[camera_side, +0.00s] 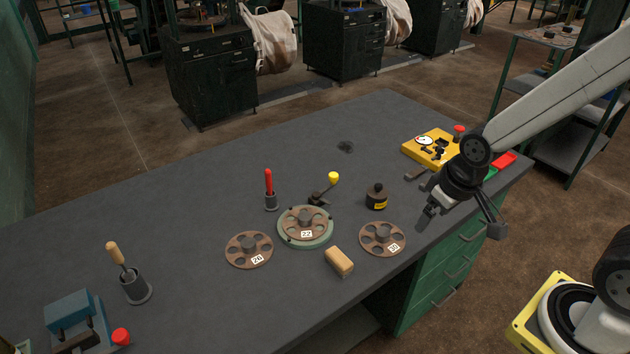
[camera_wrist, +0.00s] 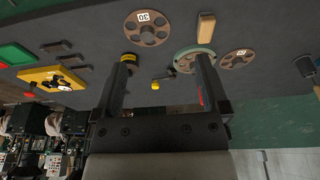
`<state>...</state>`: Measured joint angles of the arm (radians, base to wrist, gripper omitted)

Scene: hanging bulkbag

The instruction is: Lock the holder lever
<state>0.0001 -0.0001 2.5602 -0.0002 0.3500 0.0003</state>
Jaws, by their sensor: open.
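The holder (camera_side: 305,240) is a round green base on the grey bench, with a brown disc marked 22 (camera_side: 303,219) seated in it. Its lever (camera_side: 318,197) sits at the back edge and slants up to the right, ending in a yellow knob (camera_side: 333,178). In the wrist view the yellow knob (camera_wrist: 155,85) shows between my fingers, and the holder (camera_wrist: 178,65) is partly hidden behind the right finger. My gripper (camera_side: 460,222) is open and empty above the bench's right end, well to the right of the lever. It also shows in the wrist view (camera_wrist: 167,58).
Discs marked 20 (camera_side: 248,250) and 30 (camera_side: 382,239) flank the holder. A red-handled tool (camera_side: 269,185) stands left of the lever, a black weight (camera_side: 377,197) right of it. A tan block (camera_side: 339,262) lies in front. A yellow box (camera_side: 428,150) sits near my arm.

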